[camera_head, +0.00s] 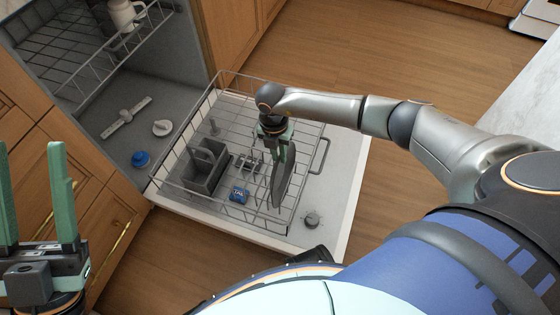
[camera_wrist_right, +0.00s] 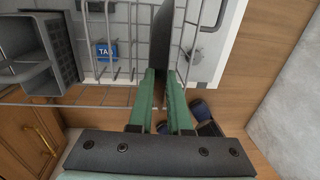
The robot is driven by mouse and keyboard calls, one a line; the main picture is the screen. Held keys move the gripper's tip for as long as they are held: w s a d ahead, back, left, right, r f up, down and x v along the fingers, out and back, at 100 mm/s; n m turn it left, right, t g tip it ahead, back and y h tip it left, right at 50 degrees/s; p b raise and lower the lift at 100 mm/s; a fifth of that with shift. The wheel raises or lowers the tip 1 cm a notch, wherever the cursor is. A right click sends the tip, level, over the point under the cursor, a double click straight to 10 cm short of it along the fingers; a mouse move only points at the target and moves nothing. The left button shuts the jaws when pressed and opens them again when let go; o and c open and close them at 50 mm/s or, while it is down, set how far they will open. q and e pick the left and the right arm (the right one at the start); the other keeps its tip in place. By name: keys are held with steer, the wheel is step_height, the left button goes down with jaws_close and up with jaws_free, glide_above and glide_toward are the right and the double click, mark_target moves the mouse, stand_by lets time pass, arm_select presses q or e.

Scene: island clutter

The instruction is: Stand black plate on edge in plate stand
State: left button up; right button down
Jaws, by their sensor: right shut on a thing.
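The black plate (camera_head: 284,182) stands nearly upright, edge-on to my head camera, over the right part of the wire dishwasher rack (camera_head: 222,78). My right gripper (camera_head: 281,158) is shut on its edge from above. The wrist view shows the dark plate (camera_wrist_right: 162,42) between the green fingers of that gripper (camera_wrist_right: 165,82). I cannot tell whether the plate's lower edge touches the rack. Wire tines (camera_head: 250,164), perhaps the plate stand, rise left of the plate. My left gripper (camera_head: 36,200) is open and empty at the left, away from the rack.
The upper rack (camera_head: 62,62) holds a white mug (camera_head: 122,14). Wooden cabinets (camera_head: 60,165) stand at left.

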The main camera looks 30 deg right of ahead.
arm_select(q)
steer(key=shift+r+p, duration=2.8)
steer(key=shift+r, duration=0.3)
arm_select(e)
steer(key=shift+w+a+r, duration=0.1)
steer(key=shift+r, duration=1.6)
steer(key=shift+w+a+r, duration=0.1)
steer(key=shift+r, duration=1.55)
arm_select(q)
steer(key=shift+w+a+f+n+g+y+p, duration=1.1)
steer(key=shift+w+f+n+y+p, duration=1.4)
steer(key=shift+f+y, duration=2.4)
step_height(320, 180, down, 18)
steer(key=s+n+g+y+p, duration=0.1)
steer(key=n+g, duration=0.2)
steer(key=g, duration=0.4)
steer(key=shift+a+y+p, duration=0.2)
steer(key=shift+y+p, duration=0.15)
steer(key=shift+y, duration=0.05)
arm_select(e)
step_height(320, 180, up, 8)
steer(key=shift+w+a+f, duration=0.2)
steer(key=shift+w, duration=0.05)
arm_select(q)
steer(key=shift+r, duration=0.1)
